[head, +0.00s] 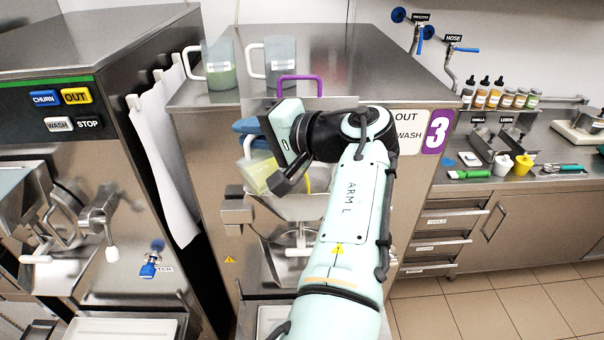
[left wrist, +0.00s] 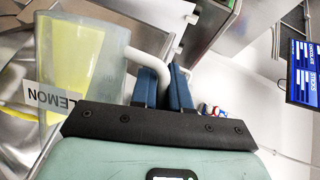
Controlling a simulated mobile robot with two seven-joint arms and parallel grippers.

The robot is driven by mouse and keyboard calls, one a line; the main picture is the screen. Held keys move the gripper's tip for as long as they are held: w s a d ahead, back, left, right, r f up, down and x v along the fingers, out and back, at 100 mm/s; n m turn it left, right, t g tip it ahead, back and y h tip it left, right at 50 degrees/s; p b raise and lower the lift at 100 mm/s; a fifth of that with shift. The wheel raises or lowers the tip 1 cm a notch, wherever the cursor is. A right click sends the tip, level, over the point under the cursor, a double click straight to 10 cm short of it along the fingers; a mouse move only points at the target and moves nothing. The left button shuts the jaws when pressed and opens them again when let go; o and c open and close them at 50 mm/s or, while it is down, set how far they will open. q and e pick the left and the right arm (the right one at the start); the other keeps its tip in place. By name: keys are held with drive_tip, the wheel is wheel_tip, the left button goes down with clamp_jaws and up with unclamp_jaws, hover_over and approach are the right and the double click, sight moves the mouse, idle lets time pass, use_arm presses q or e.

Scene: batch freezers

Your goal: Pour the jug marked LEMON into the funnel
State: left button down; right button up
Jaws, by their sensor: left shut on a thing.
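The jug marked LEMON (left wrist: 85,60) is clear and holds yellow liquid. In the head view the jug (head: 262,173) is tilted, partly hidden behind my left arm. My left gripper (head: 251,136) is shut on its white handle; in the left wrist view the blue fingers (left wrist: 162,88) sit either side of that handle. The metal funnel (head: 300,207) is on the front of machine 3, just below and right of the jug. A yellow streak shows above the funnel; I cannot tell whether it is flowing liquid. My right gripper is out of view.
A jug with green contents (head: 220,66) and a greyish jug (head: 281,62) stand on machine 3's top. A purple handle (head: 300,78) rises behind my gripper. Another machine (head: 70,130) stands left. A counter (head: 520,165) with bottles and tools is at the right.

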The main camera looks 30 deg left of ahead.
use_arm(q)
drive_tip(key=shift+w+d, duration=0.15)
drive_tip(key=shift+w, duration=0.05)
drive_tip(key=shift+w+r+m, duration=0.1)
drive_tip(key=shift+r+m, duration=0.1)
drive_tip(key=shift+m, duration=0.2)
idle(0.3)
drive_tip(key=shift+w+d+r+m+g+y, duration=0.3)
drive_tip(key=shift+w+r+m+y, duration=0.1)
drive_tip(key=shift+w+m, duration=0.1)
idle(0.3)
drive_tip(key=shift+w+d+r+m+y, duration=0.25)
drive_tip(key=shift+w+m+y, duration=0.05)
drive_tip(key=shift+w+m, duration=0.25)
idle(0.4)
